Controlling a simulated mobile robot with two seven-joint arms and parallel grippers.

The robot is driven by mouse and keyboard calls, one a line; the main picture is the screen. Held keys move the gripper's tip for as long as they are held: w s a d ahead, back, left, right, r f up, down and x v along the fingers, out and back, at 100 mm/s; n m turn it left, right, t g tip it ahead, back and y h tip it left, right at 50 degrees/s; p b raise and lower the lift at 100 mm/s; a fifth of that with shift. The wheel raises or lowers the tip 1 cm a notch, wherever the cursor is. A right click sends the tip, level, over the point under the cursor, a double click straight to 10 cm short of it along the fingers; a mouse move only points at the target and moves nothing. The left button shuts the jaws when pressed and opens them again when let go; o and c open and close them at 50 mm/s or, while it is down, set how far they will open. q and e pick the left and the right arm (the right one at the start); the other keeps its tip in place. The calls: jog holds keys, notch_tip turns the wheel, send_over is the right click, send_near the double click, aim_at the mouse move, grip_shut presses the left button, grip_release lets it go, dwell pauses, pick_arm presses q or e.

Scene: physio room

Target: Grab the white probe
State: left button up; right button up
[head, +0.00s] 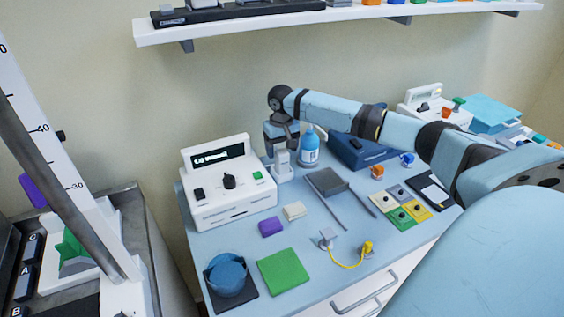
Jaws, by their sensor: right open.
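The white probe (282,160) stands upright on the blue table top, just right of the white console with a dial and dark display. My right gripper (282,148) points down over the probe, with its arm reaching in from the right. It is open, and its fingers are at the probe's upper end. The probe's top is partly hidden by the gripper, and I cannot tell whether the fingers touch it. My left gripper is not in view.
The white console (228,207) stands close on the left, and a blue bottle (310,149) stands close on the right. A dark blue case (362,152) is behind my arm. A purple block (271,227) and a green pad (283,271) lie nearer. A wall shelf (330,18) is above.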

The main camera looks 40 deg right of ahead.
aim_at(282, 163)
notch_tip(282, 163, down, 4)
jog(key=shift+r, duration=0.15)
jog(key=c, duration=1.1)
jog(key=shift+r, duration=0.1)
